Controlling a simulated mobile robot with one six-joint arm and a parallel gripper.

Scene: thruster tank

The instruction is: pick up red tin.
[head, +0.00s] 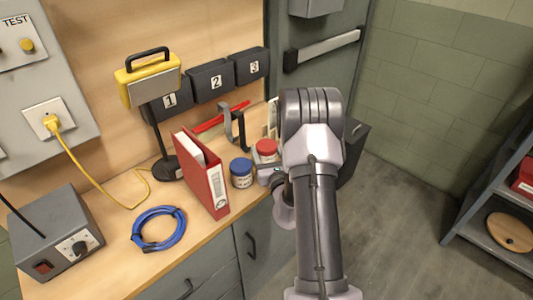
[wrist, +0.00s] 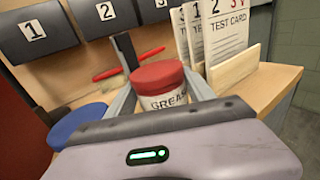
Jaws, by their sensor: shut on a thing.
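The red tin (wrist: 160,84) has a red lid and a white label reading "GREAS", the rest of the word cut off. It is upright between the two fingers of my gripper (wrist: 160,98), which is shut on it, one finger on each side. The gripper body hides its lower part. In the head view the red tin (head: 266,148) shows beside my arm at the right end of the counter. I cannot tell whether its base touches the counter.
A blue-lidded tin (head: 241,173) stands just left, next to a red binder (head: 204,178). Test cards (wrist: 215,38) in a wooden holder (wrist: 235,68) stand close behind on the right. A dark bracket (head: 234,127) and red tool (head: 222,117) lie behind. A blue cable coil (head: 158,228) lies front left.

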